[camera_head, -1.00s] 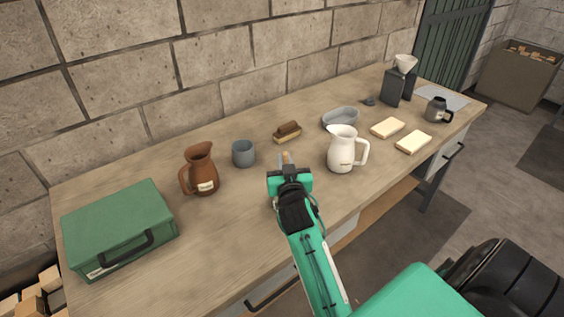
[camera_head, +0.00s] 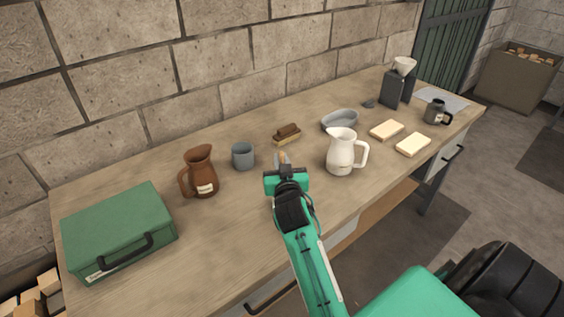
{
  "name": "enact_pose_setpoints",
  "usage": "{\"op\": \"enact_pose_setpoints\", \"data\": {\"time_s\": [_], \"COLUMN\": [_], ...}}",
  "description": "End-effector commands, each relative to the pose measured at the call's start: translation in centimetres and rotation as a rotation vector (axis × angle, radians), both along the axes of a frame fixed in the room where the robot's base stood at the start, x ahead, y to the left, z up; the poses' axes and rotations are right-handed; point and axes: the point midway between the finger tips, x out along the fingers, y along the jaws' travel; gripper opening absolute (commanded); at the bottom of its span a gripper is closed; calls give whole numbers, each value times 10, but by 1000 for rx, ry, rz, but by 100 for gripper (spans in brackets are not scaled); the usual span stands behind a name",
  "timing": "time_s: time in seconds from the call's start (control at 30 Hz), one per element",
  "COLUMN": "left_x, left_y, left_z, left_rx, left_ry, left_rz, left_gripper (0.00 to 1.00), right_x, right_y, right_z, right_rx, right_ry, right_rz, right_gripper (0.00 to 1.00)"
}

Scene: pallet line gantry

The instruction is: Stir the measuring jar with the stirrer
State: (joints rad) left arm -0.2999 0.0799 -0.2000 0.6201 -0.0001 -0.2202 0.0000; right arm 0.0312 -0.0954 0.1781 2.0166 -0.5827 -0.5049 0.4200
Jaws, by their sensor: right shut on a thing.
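My right gripper (camera_head: 284,168) is over the front middle of the table, shut on a thin, light wooden-looking piece (camera_head: 282,157), probably the stirrer. Only its upper end shows; the gripper hides the rest. A white jug with a handle and small label (camera_head: 340,153) stands upright just right of the gripper, apart from it. A brown jug with a label (camera_head: 200,173) stands upright to the left. I cannot tell for sure which of the two is the measuring jar. The inside of each is mostly hidden. My left gripper is out of view.
A blue-grey cup (camera_head: 243,155) stands behind and left of the gripper. A brush (camera_head: 287,134) lies behind it. A grey dish (camera_head: 340,121) and two pale blocks (camera_head: 386,130) are to the right. A green case (camera_head: 118,230) fills the left end.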

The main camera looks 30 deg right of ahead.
Motion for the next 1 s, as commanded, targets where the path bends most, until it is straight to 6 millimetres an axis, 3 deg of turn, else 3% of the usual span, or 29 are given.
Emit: {"op": "enact_pose_setpoints", "data": {"time_s": [0.3,1.0], "left_x": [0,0], "left_y": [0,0], "left_z": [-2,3], "left_rx": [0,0], "left_ry": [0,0], "left_rz": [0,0], "left_gripper": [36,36], "right_x": [-1,-14], "right_y": [13,11], "right_z": [0,-1], "right_rx": [0,1], "right_ry": [-1,0], "right_rz": [0,0], "right_gripper": [0,0]}}
